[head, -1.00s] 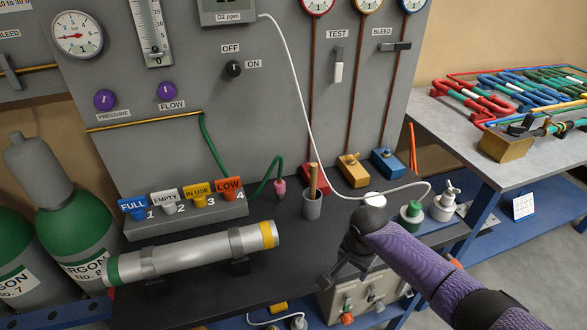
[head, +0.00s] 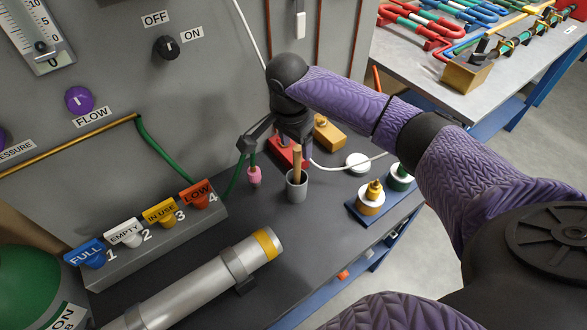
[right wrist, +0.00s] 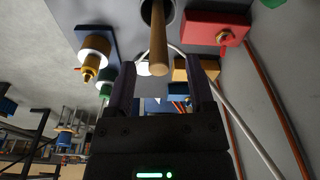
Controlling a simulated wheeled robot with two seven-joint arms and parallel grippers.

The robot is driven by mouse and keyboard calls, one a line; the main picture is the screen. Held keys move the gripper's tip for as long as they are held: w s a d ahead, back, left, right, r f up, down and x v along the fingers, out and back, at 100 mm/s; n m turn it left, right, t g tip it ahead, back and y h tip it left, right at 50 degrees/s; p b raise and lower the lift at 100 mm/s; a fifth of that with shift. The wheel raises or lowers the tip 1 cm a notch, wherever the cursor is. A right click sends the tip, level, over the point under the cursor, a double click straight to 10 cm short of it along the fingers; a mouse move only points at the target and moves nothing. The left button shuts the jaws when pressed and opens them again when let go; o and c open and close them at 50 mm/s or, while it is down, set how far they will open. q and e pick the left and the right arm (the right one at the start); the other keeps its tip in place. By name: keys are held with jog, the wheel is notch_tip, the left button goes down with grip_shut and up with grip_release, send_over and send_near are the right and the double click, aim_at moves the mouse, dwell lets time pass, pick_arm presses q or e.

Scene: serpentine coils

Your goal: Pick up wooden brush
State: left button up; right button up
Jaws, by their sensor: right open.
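The wooden brush shows as a plain tan handle (head: 297,161) standing upright in a grey cup (head: 297,188) on the dark bench; its lower end is hidden in the cup. My right gripper (head: 276,148) is open above and around the top of the handle. In the right wrist view the handle (right wrist: 158,48) points toward the camera between the two open fingers (right wrist: 161,82), apart from both. My left gripper is not in view.
A brass-topped fitting (head: 371,198) and white cable are to the right. A silver cylinder (head: 205,290) lies in front.

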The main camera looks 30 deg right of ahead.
aim_at(298, 160)
jog(key=f, duration=0.1)
jog(key=f+b, duration=0.1)
jog(key=f, duration=0.1)
jog(key=f+b, duration=0.1)
jog(key=f, duration=0.1)
jog(key=shift+d+f, duration=0.1)
jog(key=shift+d, duration=0.2)
jog(key=shift+f, duration=0.1)
grip_shut()
